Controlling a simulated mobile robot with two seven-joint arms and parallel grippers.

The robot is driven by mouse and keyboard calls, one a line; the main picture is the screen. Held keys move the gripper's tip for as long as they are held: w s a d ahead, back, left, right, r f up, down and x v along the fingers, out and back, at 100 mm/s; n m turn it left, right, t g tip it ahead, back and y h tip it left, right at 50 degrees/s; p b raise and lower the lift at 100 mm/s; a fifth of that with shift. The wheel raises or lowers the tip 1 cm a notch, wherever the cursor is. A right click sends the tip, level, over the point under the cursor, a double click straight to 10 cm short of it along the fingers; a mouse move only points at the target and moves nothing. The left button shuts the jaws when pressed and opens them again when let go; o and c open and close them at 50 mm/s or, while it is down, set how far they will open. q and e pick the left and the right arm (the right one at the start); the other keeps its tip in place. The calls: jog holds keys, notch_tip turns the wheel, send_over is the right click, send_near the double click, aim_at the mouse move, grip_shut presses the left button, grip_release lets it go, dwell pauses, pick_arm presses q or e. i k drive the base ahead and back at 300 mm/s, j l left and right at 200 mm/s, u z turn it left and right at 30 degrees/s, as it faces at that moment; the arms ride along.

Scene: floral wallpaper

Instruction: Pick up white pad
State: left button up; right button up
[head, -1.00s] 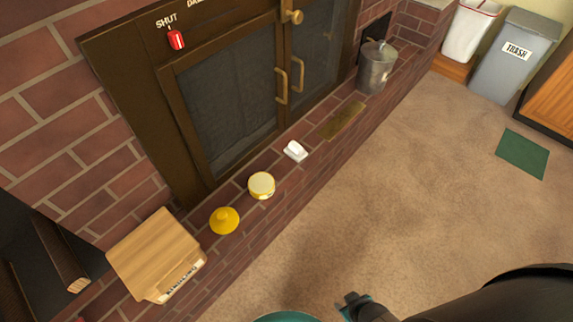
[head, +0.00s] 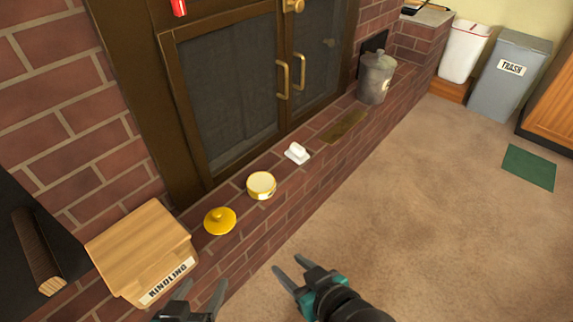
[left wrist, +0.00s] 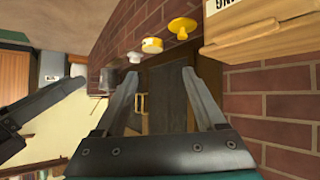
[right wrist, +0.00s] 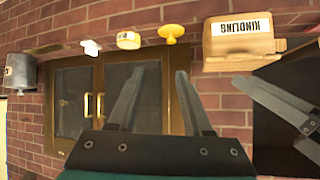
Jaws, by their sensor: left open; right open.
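The white pad (head: 297,153) is a small white block with a raised top. It sits on the brick hearth ledge (head: 230,265) in front of the dark fireplace doors, right of a yellow tin. It also shows in the left wrist view (left wrist: 134,57) and the right wrist view (right wrist: 91,47). My left gripper (head: 202,294) is open and empty at the bottom of the head view, near the kindling box. My right gripper (head: 288,272) is open and empty over the carpet in front of the ledge. Both are well apart from the white pad.
A yellow tin (head: 261,185), a yellow lid (head: 220,221) and a wooden kindling box (head: 140,245) stand left of the pad on the ledge. A brass plate (head: 344,126) and a metal pot (head: 375,77) are to its right. Open carpet (head: 430,220) lies in front.

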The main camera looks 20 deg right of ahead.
aim_at(296, 153)
jog(key=i+l+u, duration=0.35)
jog(key=l, duration=0.3)
jog(key=i+l+u, duration=0.2)
jog(key=l, duration=0.2)
jog(key=i+l+u, duration=0.15)
jog(key=l, duration=0.25)
jog(key=i+l+u, duration=0.2)
jog(key=l, duration=0.2)
jog(key=l+u, duration=0.15)
jog(key=l, duration=0.25)
